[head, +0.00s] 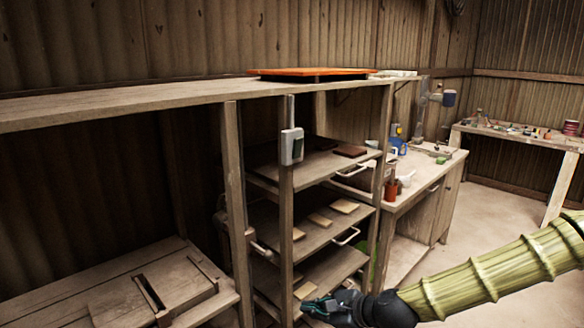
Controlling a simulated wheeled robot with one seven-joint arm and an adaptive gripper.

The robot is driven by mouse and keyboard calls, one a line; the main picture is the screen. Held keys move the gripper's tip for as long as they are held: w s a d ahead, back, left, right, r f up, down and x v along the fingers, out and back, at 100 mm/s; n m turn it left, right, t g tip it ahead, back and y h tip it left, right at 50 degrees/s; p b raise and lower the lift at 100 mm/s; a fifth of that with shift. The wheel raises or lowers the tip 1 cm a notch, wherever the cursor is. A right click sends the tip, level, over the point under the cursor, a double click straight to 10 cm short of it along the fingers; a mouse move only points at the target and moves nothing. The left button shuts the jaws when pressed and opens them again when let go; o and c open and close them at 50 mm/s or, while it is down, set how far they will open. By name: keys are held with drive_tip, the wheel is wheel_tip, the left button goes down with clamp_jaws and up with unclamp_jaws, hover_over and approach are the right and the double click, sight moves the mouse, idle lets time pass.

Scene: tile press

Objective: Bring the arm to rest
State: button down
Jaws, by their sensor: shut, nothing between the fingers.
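My arm enters the head view from the lower right, a ribbed yellow-green sleeve reaching left. My gripper (318,306), dark with a teal part, is at the bottom centre, in front of the lowest tray of the wooden rack. Its fingers are small in the picture and close together, and I see nothing held in them.
A wooden rack (285,205) with several pull-out trays holding flat tiles stands just beyond my gripper. A grey box (291,147) is on its post. A low bench (60,285) is at left, a workbench (430,165) behind. Open floor (480,210) lies right.

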drive_tip(key=s+d+f+n+g+h, duration=0.2)
drive_tip(key=s+f+n, duration=0.3)
drive_tip(key=s+f, duration=0.55)
drive_tip(key=s+d+f+n+g+h, duration=0.3)
drive_tip(key=s+f, duration=0.5)
drive_tip(key=f, duration=0.6)
drive_tip(key=s+d+f+n+h, duration=0.1)
drive_tip(key=s+d+f+n, duration=0.2)
drive_tip(key=s+d, duration=0.1)
drive_tip(key=s+d+f+n+g+h, duration=0.1)
drive_tip(key=s+d+f+n, duration=0.1)
drive_tip(key=s+d+n, duration=0.2)
drive_tip(key=s+d+f+n+g+h, duration=0.1)
drive_tip(key=s+d+f+n, duration=0.2)
drive_tip(key=s, duration=0.5)
drive_tip(key=shift+s+d+f+n+h, duration=0.25)
drive_tip(key=shift+d+f+n+h, duration=0.2)
drive_tip(key=shift+n, duration=0.25)
